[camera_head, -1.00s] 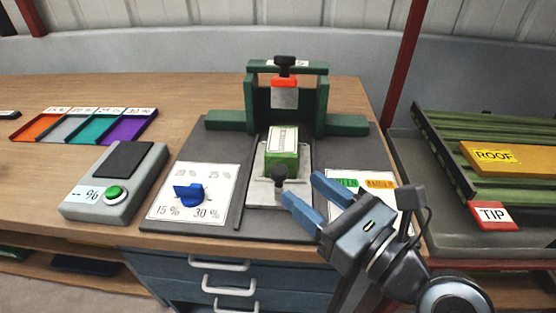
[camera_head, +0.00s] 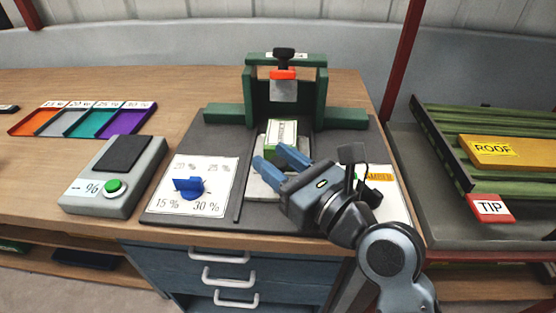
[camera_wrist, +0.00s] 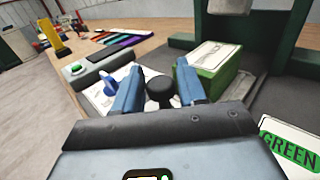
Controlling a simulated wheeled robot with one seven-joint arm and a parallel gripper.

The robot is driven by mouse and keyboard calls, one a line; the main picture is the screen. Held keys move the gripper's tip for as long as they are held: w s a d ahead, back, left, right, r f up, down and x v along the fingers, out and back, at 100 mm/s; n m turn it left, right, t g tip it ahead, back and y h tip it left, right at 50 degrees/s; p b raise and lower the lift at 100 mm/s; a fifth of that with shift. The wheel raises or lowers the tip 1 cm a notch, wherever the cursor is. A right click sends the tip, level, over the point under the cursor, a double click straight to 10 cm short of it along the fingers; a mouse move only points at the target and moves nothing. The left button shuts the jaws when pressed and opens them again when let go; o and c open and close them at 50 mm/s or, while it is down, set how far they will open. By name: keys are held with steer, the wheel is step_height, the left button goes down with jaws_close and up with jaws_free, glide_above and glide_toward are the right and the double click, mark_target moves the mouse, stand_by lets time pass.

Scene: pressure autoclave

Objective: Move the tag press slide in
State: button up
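The tag press (camera_head: 251,98) is a green frame with a black-topped plunger, standing on a dark base plate. Its slide (camera_head: 256,183) is a light metal plate in front of the frame, carrying a green block with a white label (camera_head: 281,132). In the wrist view the slide's round black knob (camera_wrist: 161,90) sits between the two blue fingers of my gripper (camera_wrist: 160,88); a gap seems to show beside it. The block (camera_wrist: 212,68) is just beyond the right finger. In the head view my gripper (camera_head: 274,160) covers the knob, and its fingers are apart.
A blue dial (camera_head: 188,187) on a white percent card lies left of the slide. A grey box with a green button (camera_head: 114,187) and coloured trays (camera_head: 84,119) are further left. A green rack with a ROOF block (camera_head: 500,151) stands at right.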

steer(key=shift+r, duration=0.1)
jaws_close()
steer(key=shift+w+r, duration=0.1)
steer(key=shift+w, duration=0.1)
steer(key=shift+w+d+r+p, duration=0.15)
steer(key=shift+w+p, duration=0.35)
steer(key=shift+w, duration=1.4)
steer(key=shift+o, duration=1.3)
jaws_free()
steer(key=shift+f, duration=0.2)
